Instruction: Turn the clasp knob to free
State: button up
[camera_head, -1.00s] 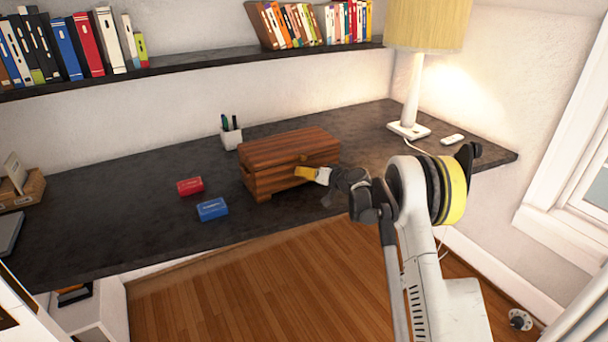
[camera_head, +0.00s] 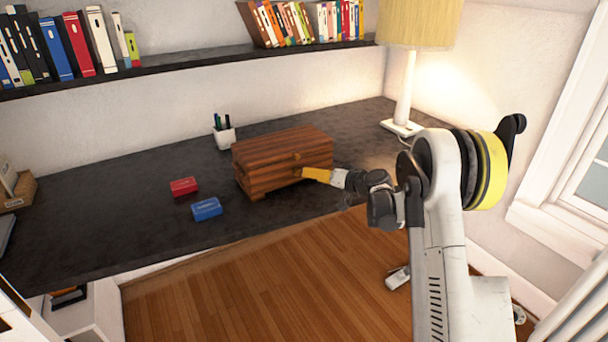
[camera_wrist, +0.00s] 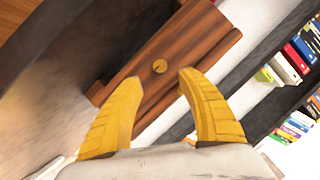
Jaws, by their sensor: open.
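The wooden box (camera_head: 262,165) stands closed on the dark desk. Its small round brass clasp knob (camera_head: 296,156) is on the front face, near the top. In the wrist view the knob (camera_wrist: 160,66) shows in line with the gap between my fingers, beyond the tips, with a dark line across its face. My gripper (camera_head: 305,173) has yellow fingers and is just in front of the box, slightly below and right of the knob. In the wrist view my gripper (camera_wrist: 158,78) is open and empty. The fingers do not appear to touch the knob.
A red box (camera_head: 184,187) and a blue box (camera_head: 206,209) lie on the desk (camera_head: 120,235) left of the wooden box. A pen cup (camera_head: 224,137) stands behind it. A lamp (camera_head: 405,95) is at the back right. A bookshelf (camera_head: 190,62) runs above.

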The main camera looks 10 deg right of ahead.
jog(key=v, duration=0.3)
jog(key=s+a+r+g+h, duration=0.1)
jog(key=s+a+r+g, duration=0.1)
jog(key=s+a+r, duration=0.5)
jog(key=s+a+r+g+h, duration=0.15)
jog(key=s+r, duration=0.25)
jog(key=s, duration=0.6)
jog(key=s+d+f+g+h, duration=0.1)
jog(key=s+h, duration=0.1)
jog(key=s, duration=1.1)
jog(key=s+d+f+n+h, duration=0.1)
jog(key=s+h, duration=0.2)
jog(key=s, duration=1.1)
jog(key=shift+s+d+f+g, duration=0.25)
jog(key=shift+d+f+g, duration=0.05)
jog(key=shift+g, duration=0.05)
